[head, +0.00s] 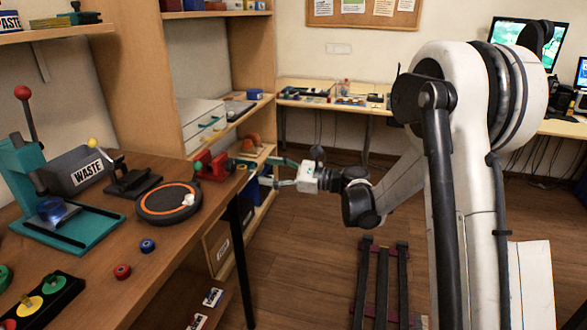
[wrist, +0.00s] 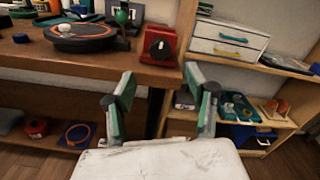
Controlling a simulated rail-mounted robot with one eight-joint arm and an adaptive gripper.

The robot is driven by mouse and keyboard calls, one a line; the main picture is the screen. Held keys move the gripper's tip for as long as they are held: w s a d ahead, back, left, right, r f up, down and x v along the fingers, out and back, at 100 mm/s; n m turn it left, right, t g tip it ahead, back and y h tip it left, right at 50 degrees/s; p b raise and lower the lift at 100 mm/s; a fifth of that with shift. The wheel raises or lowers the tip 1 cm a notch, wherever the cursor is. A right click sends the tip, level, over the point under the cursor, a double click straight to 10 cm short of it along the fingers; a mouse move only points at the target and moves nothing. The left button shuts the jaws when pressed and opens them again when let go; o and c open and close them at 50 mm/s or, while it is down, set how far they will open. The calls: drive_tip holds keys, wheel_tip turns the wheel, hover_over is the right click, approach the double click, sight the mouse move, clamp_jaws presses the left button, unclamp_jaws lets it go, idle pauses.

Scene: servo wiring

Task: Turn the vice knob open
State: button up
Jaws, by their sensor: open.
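The red vice (head: 213,167) sits at the right edge of the wooden workbench in the head view. In the wrist view the vice (wrist: 170,35) stands at the bench's front edge, with its dark knob (wrist: 160,48) facing me. My gripper (head: 263,171) is to the right of the vice in the head view, clear of the bench edge. In the wrist view my gripper (wrist: 159,80) is open and empty. Its two green-padded fingers are spread below the knob in the picture, apart from it.
A black disc with an orange ring (head: 168,201) and a grey WASTE box (head: 76,170) stand on the bench. A shelf unit with white drawers (wrist: 227,40) stands to the right of the bench in the wrist view. Open floor lies beneath my gripper.

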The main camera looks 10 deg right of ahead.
sight(234, 165)
drive_tip(key=b+x, duration=0.1)
drive_tip(key=x, duration=0.9)
drive_tip(key=shift+s+a+f+b, duration=0.1)
drive_tip(key=shift+a+b, duration=0.1)
drive_tip(key=shift+b, duration=0.15)
drive_tip(key=shift+a+n, duration=0.25)
drive_tip(key=shift+n, duration=0.05)
drive_tip(key=n, duration=0.6)
drive_tip(key=m, duration=0.6)
drive_tip(key=shift+d, duration=0.1)
drive_tip(key=p+v, duration=0.2)
drive_tip(key=v, duration=1.1)
drive_tip(key=shift+d+m, duration=0.3)
drive_tip(key=shift+d, duration=0.1)
